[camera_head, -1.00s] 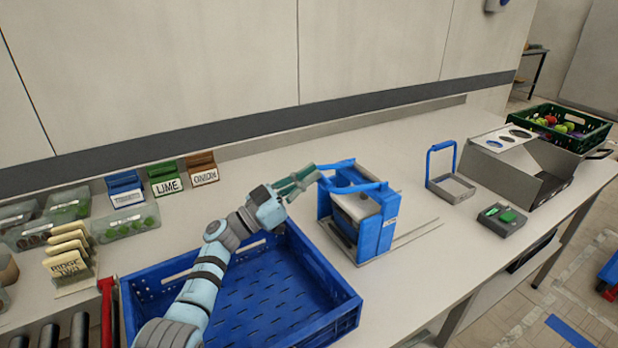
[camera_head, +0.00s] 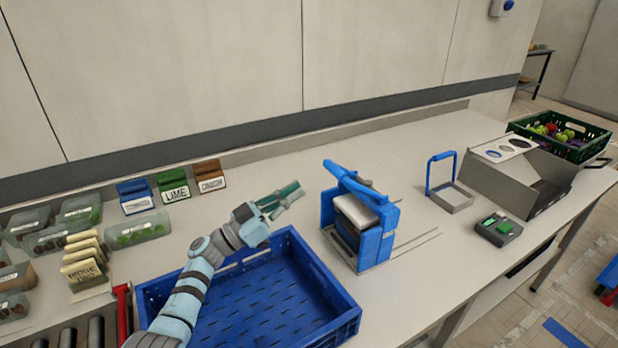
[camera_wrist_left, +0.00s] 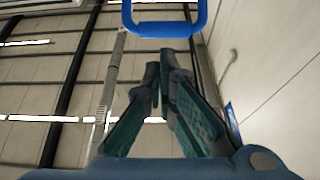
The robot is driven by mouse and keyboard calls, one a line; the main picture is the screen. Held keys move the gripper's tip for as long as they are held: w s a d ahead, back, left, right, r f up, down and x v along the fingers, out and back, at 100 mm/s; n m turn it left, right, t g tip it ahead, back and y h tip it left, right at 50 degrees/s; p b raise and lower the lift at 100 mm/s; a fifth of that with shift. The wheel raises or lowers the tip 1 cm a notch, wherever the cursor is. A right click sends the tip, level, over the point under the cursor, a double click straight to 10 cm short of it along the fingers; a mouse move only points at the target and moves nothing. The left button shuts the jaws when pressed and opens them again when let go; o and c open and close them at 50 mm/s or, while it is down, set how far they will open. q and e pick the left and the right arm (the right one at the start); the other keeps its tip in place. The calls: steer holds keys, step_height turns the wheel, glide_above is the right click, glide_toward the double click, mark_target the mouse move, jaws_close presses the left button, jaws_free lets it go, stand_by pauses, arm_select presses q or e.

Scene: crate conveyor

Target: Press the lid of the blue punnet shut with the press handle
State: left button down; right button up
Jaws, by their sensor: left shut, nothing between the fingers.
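The press (camera_head: 377,240) has a blue frame and stands on the table right of the blue crate. Its blue press handle (camera_head: 352,182) is tilted up at its left end. Under the handle is a pale block or plate (camera_head: 356,211), with a dark blue body, probably the punnet (camera_head: 345,237), below it. Whether the lid is shut cannot be seen. My left gripper (camera_head: 298,192) is shut and empty, left of the press and apart from the handle. The left wrist view shows its fingers (camera_wrist_left: 160,75) close together, with a blue handle loop (camera_wrist_left: 165,28) beyond them.
The empty blue crate (camera_head: 245,300) lies below my left arm. Label holders, including LIME (camera_head: 174,190), and clear punnets (camera_head: 137,231) stand at the left. A second blue-handled frame (camera_head: 450,195), a green-button box (camera_head: 498,229) and a grey bin (camera_head: 510,180) stand right.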

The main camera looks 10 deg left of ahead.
arm_select(q)
steer(key=s+a+f, duration=0.2)
steer(key=a+f, duration=0.1)
steer(key=shift+s+a+f+b, duration=0.15)
steer(key=shift+s+f+b, duration=0.05)
steer(key=shift+s+b, duration=0.1)
stand_by(1.0)
